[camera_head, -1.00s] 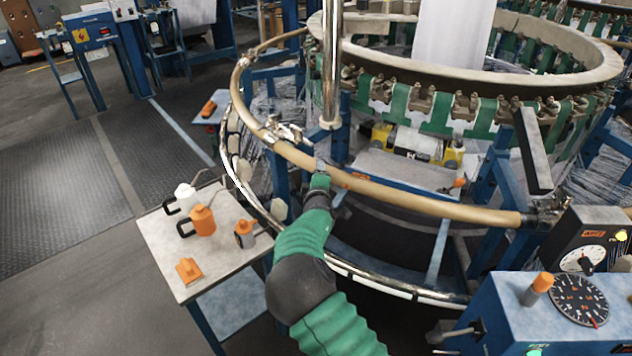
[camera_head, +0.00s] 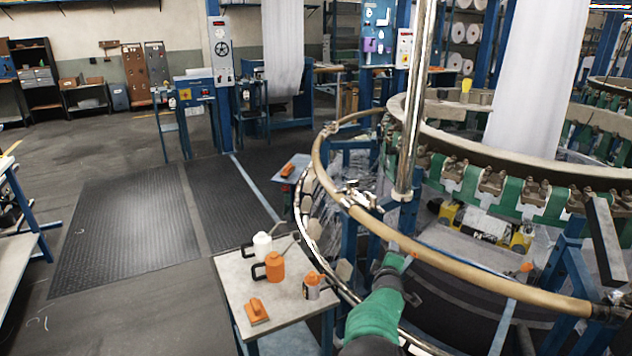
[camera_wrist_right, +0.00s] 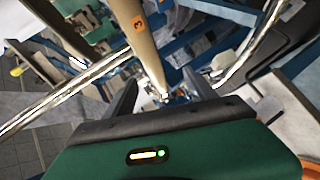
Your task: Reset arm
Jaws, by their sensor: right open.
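My right arm, in green sleeves, comes in from the bottom of the head view. Its gripper (camera_head: 392,262) is at the near side of the loom's tan tubular ring (camera_head: 440,262). In the right wrist view the two dark fingers (camera_wrist_right: 160,88) stand apart. The tan tube (camera_wrist_right: 143,40) runs lengthwise in the gap between them as seen from the wrist; whether it touches them I cannot tell. Nothing is clearly held. My left gripper is out of view.
A small table (camera_head: 232,290) left of my arm holds a white jug (camera_head: 262,244), an orange jug (camera_head: 275,267), an orange-topped bottle (camera_head: 312,286) and an orange tool (camera_head: 257,312). A chrome post (camera_head: 412,110) rises behind my gripper. The floor at left is open.

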